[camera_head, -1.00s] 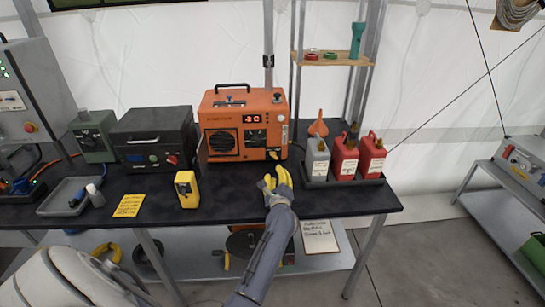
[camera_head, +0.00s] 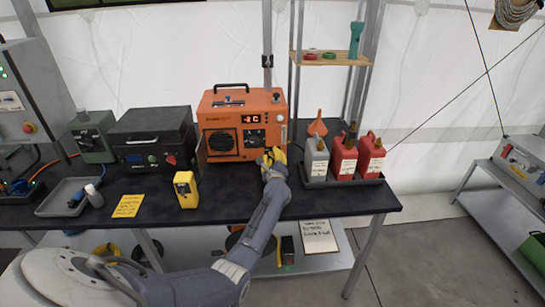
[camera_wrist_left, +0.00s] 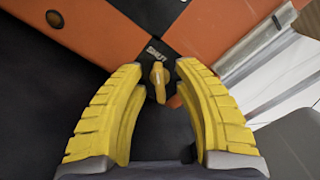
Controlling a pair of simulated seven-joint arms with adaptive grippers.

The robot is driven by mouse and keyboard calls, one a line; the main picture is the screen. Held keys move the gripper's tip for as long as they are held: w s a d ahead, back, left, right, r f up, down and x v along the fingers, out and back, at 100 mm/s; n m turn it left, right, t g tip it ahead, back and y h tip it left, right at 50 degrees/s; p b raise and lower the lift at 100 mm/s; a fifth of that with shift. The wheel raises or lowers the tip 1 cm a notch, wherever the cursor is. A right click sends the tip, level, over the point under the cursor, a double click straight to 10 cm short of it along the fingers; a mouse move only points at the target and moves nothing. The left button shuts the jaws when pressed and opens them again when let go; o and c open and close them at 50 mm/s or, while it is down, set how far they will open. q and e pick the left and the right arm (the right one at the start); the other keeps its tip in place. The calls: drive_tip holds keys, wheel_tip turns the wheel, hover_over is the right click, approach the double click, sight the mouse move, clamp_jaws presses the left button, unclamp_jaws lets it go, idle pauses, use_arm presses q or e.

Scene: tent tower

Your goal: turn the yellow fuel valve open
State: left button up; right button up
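The yellow fuel valve (camera_wrist_left: 159,80) shows in the left wrist view as a small lever on a black plate, at the lower edge of the orange heater (camera_head: 222,110). In the head view my gripper hides the valve. My left gripper (camera_head: 271,155) is close in front of the heater's lower right corner. In the left wrist view its yellow fingers (camera_wrist_left: 158,88) are spread apart, one on each side of the valve, with gaps to it. It holds nothing. My right gripper is not in view.
Grey and red fuel cans (camera_head: 343,158) stand in a black tray (camera_head: 350,183) just right of my gripper. A yellow device (camera_head: 186,190) stands to the left on the black table (camera_head: 235,196). The tabletop in front of the heater is mostly clear.

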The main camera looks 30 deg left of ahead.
use_arm(q)
drive_tip(key=shift+w, duration=0.1)
drive_tip(key=shift+c, duration=0.5)
clamp_jaws()
drive_tip(key=shift+m, duration=0.4)
drive_tip(key=m, duration=0.8)
drive_tip(key=shift+m, duration=0.3)
drive_tip(key=m, duration=0.4)
drive_tip(key=shift+m, duration=2.2)
